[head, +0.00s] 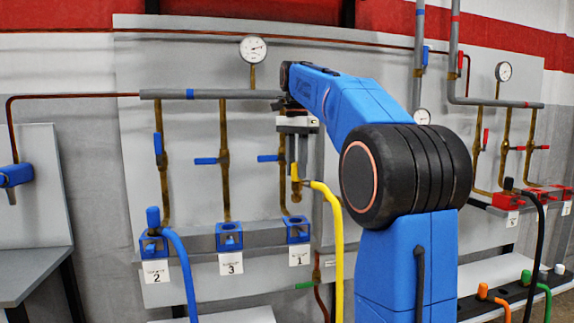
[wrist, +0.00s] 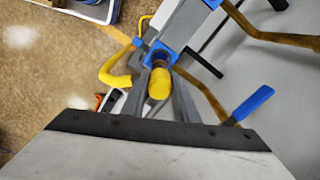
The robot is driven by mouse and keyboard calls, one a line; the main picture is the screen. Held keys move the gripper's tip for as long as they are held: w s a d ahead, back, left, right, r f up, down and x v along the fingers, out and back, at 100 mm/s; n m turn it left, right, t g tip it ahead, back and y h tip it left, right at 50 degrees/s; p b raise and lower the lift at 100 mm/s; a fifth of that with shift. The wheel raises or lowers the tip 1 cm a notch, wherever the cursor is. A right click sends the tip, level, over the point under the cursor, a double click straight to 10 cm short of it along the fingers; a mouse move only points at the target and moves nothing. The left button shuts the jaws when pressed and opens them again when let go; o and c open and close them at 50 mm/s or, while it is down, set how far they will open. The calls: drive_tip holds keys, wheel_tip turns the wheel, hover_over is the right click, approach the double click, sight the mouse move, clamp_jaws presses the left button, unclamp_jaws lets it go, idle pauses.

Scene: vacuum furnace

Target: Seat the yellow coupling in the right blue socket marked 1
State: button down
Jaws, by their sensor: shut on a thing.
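The yellow coupling (head: 296,188) is upright between the fingers of my gripper (head: 298,172), which is shut on it. The yellow hose (head: 338,240) leaves its side and hangs down to the right. The right blue socket (head: 298,230), above the label 1 (head: 299,256), is just below the coupling, with a visible gap between them. In the wrist view, the yellow coupling (wrist: 159,84) is between the two grey fingers of my gripper (wrist: 161,96). The blue socket (wrist: 149,56) lies beyond it, and the coupling partly hides its opening.
The middle blue socket (head: 229,237), marked 3, looks empty. The left blue socket (head: 149,246), marked 2, holds a blue coupling (head: 153,217) with a blue hose. Brown pipes and a blue-handled valve (head: 268,158) are close to my gripper. Red sockets (head: 508,201) are at the right.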

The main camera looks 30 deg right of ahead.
sight(296, 195)
drive_tip(key=shift+w, duration=0.1)
drive_tip(key=shift+f, duration=4.85)
drive_tip(key=shift+f, duration=0.35)
drive_tip(key=c, duration=1.3)
unclamp_jaws()
wheel_tip(296, 195, up, 17)
drive_tip(key=shift+r, duration=0.2)
